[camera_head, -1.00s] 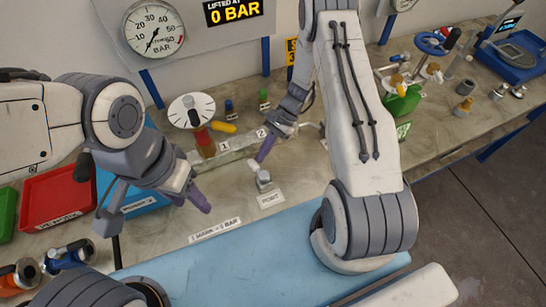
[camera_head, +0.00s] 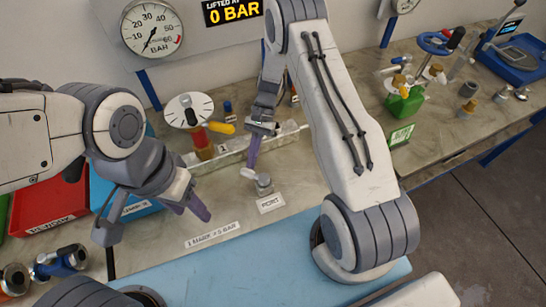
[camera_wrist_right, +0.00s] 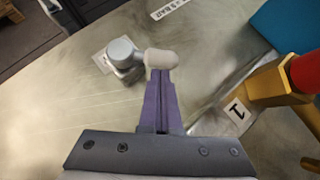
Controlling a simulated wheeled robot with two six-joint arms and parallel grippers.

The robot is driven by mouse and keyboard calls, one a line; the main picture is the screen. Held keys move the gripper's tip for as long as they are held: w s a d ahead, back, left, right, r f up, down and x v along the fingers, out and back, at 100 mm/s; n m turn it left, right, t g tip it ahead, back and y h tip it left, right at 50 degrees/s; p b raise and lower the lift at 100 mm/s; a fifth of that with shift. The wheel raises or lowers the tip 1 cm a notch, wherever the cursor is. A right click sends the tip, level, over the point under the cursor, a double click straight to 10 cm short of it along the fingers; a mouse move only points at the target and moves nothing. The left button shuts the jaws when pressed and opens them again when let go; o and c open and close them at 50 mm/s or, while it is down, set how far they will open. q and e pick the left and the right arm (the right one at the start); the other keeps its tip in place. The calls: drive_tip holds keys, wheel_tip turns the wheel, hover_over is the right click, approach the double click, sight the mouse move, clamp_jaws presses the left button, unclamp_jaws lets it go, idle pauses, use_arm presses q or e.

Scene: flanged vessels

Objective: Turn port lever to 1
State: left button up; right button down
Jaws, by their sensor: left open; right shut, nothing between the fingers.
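The port lever (camera_head: 248,174) has a pale rounded grip and sits on a small grey metal valve (camera_head: 263,184) behind the PORT card (camera_head: 270,204). In the head view the grip points left from the valve. The 1 tag (camera_head: 222,147) lies behind and left of it. My right gripper (camera_head: 251,165) is shut with nothing between its purple fingers. In the right wrist view its fingertips (camera_wrist_right: 160,74) are right at the lever's grip (camera_wrist_right: 161,59) and appear to touch it. My left gripper (camera_head: 194,207) is open and empty, left of the valve above the bench.
A dial with a red and brass stem (camera_head: 190,111) stands behind the lever, beside a clear trough (camera_head: 230,151). Red (camera_head: 45,190) and blue (camera_head: 130,200) trays lie left. A blue mat (camera_head: 290,243) covers the front.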

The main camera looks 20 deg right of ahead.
idle(0.3)
